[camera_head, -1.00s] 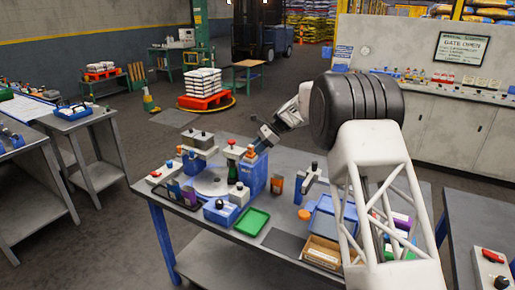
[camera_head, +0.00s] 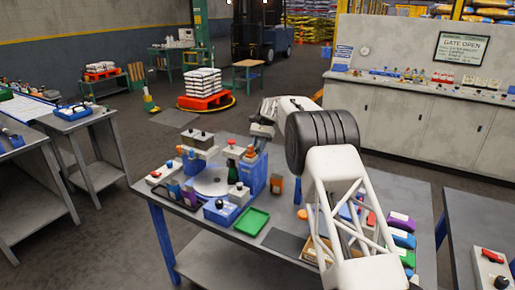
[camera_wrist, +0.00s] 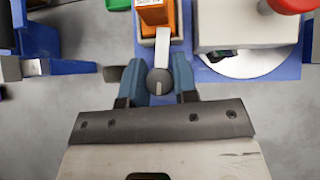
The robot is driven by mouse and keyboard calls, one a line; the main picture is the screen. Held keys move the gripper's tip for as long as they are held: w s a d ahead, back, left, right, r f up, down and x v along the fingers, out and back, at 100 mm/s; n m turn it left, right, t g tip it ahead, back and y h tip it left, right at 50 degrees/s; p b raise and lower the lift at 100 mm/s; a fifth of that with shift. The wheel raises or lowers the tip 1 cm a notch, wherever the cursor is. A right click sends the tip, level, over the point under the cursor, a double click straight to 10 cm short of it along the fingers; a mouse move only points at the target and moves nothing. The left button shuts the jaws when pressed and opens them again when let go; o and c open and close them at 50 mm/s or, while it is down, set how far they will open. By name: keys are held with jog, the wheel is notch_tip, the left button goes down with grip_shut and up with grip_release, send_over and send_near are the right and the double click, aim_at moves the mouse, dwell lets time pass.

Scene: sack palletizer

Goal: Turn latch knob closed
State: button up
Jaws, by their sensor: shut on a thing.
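In the wrist view a dark round knob (camera_wrist: 158,82) with a light pointer line sits in front of a light grey bar (camera_wrist: 162,47). My gripper (camera_wrist: 159,84) has its two blue fingers on either side of the knob and is shut on it. In the head view my gripper (camera_head: 260,141) is low over the back edge of the blue fixture (camera_head: 254,177). The knob cannot be made out there. The knob's exact angle against any closed mark cannot be told.
An orange block (camera_wrist: 154,15) stands just beyond the knob. A grey box with a red button (camera_wrist: 289,4) sits to the right, over a pale round plate (camera_wrist: 240,65). A green tray (camera_head: 252,221) and several small items crowd the grey bench (camera_head: 197,235).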

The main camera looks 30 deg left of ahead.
jog(key=shift+n+h, duration=0.5)
jog(key=shift+n, duration=0.1)
jog(key=o, duration=0.7)
jog(key=shift+c, duration=0.2)
